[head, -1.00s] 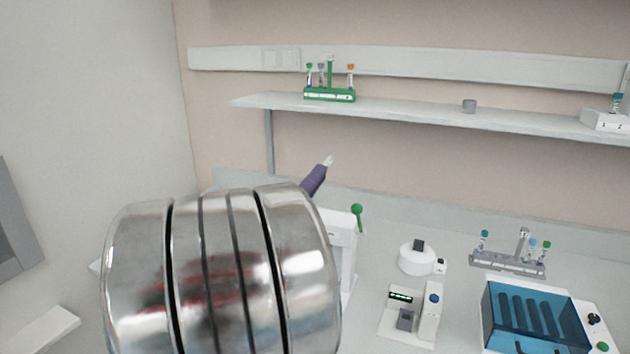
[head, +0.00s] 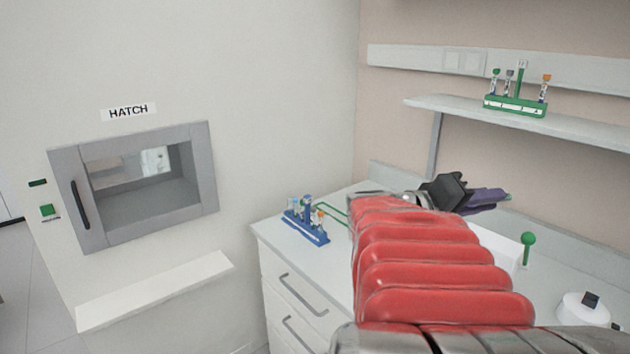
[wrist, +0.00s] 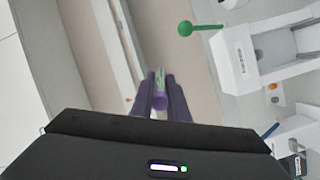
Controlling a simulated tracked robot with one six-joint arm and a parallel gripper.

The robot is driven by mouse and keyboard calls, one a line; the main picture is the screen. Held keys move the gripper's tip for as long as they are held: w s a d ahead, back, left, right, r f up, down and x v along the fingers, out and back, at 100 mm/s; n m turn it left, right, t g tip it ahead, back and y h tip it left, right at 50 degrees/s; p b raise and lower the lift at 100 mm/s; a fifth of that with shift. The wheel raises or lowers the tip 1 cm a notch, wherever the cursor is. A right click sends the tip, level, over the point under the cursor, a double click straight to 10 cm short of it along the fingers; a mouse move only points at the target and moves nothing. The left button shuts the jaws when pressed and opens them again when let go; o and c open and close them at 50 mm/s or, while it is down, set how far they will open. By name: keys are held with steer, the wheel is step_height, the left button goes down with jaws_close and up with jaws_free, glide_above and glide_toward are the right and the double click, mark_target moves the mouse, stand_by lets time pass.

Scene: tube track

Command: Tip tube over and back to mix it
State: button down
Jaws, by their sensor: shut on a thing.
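My gripper (wrist: 160,98) has dark purple fingers and is shut on a tube (wrist: 160,84) in the wrist view. The tube has a purple end between the fingertips and a pale greenish body beyond it. In the head view my gripper (head: 490,199) is stretched out over the bench, pointing right and lying nearly level. Only a small greenish tip shows past its fingers there. The tube's contents cannot be made out.
A blue rack (head: 306,232) with several tubes stands on the bench's left corner. A green rack (head: 515,106) with tubes is on the wall shelf (head: 450,106). A green-knobbed lever (head: 528,240) rises right of my gripper. A hatch (head: 140,186) is in the left wall.

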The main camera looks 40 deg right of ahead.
steer(key=shift+f+t+y, duration=0.1)
steer(key=shift+t+y, duration=0.5)
steer(key=shift+y, duration=0.75)
steer(key=shift+f+t+y, duration=0.1)
steer(key=shift+t+y, duration=0.5)
steer(key=shift+y, duration=0.75)
steer(key=shift+a+f+t+y, duration=0.15)
steer(key=shift+t+y, duration=0.85)
steer(key=shift+y, duration=1.1)
steer(key=shift+w+y, duration=0.1)
steer(key=shift+y, duration=0.2)
steer(key=shift+h, duration=0.6)
steer(key=shift+g+h, duration=0.8)
steer(key=shift+h, duration=0.7)
steer(key=shift+r+g+h, duration=0.15)
steer(key=shift+g+h, duration=0.45)
steer(key=shift+h, duration=0.65)
steer(key=shift+r+g+h, duration=0.1)
steer(key=shift+g+h, duration=0.5)
steer(key=shift+h, duration=0.65)
steer(key=shift+d+r+g+h, duration=0.1)
steer(key=shift+g+h, duration=0.4)
steer(key=shift+h, duration=0.6)
steer(key=shift+d+r+g+h, duration=0.1)
steer(key=shift+g+h, duration=0.4)
steer(key=shift+h, duration=0.6)
steer(key=shift+r+g+h, duration=0.15)
steer(key=shift+g+h, duration=0.75)
steer(key=shift+h, duration=0.9)
